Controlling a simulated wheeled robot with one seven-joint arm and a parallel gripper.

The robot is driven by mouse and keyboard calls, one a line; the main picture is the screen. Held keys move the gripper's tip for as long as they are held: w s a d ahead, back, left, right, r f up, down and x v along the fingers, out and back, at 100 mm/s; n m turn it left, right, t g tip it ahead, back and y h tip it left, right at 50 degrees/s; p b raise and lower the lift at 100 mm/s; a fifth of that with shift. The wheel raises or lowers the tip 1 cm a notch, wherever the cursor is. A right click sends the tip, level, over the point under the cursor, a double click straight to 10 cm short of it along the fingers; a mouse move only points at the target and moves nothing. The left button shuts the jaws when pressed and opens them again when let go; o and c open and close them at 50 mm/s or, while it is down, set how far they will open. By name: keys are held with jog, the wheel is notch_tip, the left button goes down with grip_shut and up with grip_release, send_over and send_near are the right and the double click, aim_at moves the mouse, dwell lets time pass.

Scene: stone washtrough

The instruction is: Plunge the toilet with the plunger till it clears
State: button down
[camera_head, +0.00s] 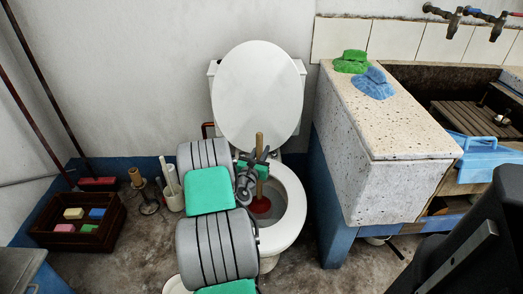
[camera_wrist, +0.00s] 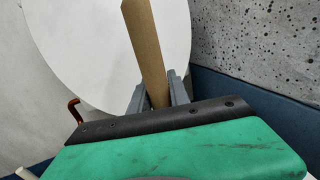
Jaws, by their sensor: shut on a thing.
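The white toilet (camera_head: 293,205) stands against the wall with its lid (camera_head: 258,92) raised. The plunger (camera_head: 259,150) has a wooden handle and a red cup (camera_head: 260,206) that sits down inside the bowl. My gripper (camera_head: 257,168) is shut on the handle above the bowl, and the handle stands nearly upright. In the wrist view the handle (camera_wrist: 146,50) rises between the grey fingers of my gripper (camera_wrist: 157,95), in front of the white lid (camera_wrist: 100,40). My arm hides the left side of the bowl. The cup's underside and contact with the bowl are hidden.
The speckled stone washtrough (camera_head: 375,130) stands close to the right of the toilet, with green (camera_head: 352,62) and blue (camera_head: 373,83) cloths on top. A blue caddy (camera_head: 483,158) is at its front. A dark crate (camera_head: 80,238) with colored blocks and a brush holder (camera_head: 174,200) are left on the floor.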

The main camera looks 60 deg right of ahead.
notch_tip(320, 180, down, 4)
jog(key=shift+r+b, duration=0.25)
jog(key=shift+b, duration=0.85)
notch_tip(320, 180, up, 6)
jog(key=p, duration=0.6)
jog(key=shift+r, duration=0.15)
notch_tip(320, 180, down, 6)
jog(key=b, duration=0.4)
